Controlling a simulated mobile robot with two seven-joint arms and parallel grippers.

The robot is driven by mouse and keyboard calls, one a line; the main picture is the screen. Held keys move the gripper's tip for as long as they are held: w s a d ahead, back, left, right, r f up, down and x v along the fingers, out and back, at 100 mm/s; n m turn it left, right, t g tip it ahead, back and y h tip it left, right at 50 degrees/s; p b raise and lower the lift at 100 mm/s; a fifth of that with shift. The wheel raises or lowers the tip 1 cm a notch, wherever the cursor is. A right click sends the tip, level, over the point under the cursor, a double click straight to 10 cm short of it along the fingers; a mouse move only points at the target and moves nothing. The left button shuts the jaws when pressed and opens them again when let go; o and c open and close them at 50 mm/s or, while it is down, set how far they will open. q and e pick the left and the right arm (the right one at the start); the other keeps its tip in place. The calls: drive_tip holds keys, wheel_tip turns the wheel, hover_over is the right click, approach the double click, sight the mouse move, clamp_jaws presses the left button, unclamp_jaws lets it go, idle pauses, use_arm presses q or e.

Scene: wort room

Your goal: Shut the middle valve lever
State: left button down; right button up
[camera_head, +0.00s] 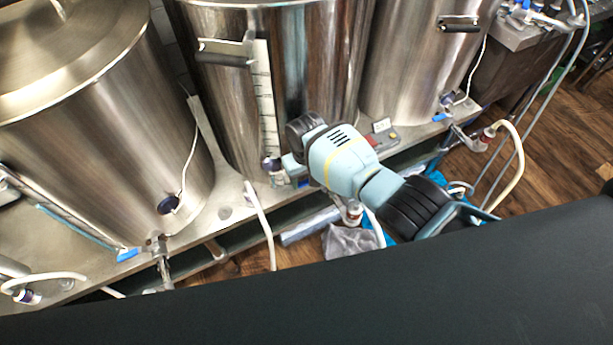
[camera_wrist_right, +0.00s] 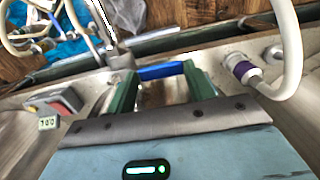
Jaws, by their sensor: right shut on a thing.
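The middle valve lever is a blue handle (camera_wrist_right: 160,71), seen in the right wrist view lying across between the tips of my two green fingers. My right gripper (camera_wrist_right: 161,76) is shut on it. In the head view my right arm reaches in from the right to the foot of the middle steel tank (camera_head: 315,60). There the arm hides most of the valve and the fingers. My left gripper is in neither view.
Blue levers also show at the left tank (camera_head: 127,254) and right tank (camera_head: 441,116). A white hose with a purple fitting (camera_wrist_right: 243,71) is close to the right finger. A small control box with a display (camera_wrist_right: 48,122) is at left. Hoses hang below the ledge.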

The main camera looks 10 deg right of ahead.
sight(306, 181)
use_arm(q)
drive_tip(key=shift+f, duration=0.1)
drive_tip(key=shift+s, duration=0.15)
use_arm(e)
drive_tip(key=o, duration=1.4)
wheel_tip(306, 181, up, 7)
drive_tip(key=shift+w+f+p, duration=0.1)
drive_tip(key=shift+w+p, duration=0.05)
drive_tip(key=shift+p, duration=1.05)
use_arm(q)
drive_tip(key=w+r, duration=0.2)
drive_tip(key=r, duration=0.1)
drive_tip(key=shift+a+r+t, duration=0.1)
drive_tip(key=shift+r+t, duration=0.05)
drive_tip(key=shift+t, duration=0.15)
use_arm(e)
drive_tip(key=shift+r, duration=0.55)
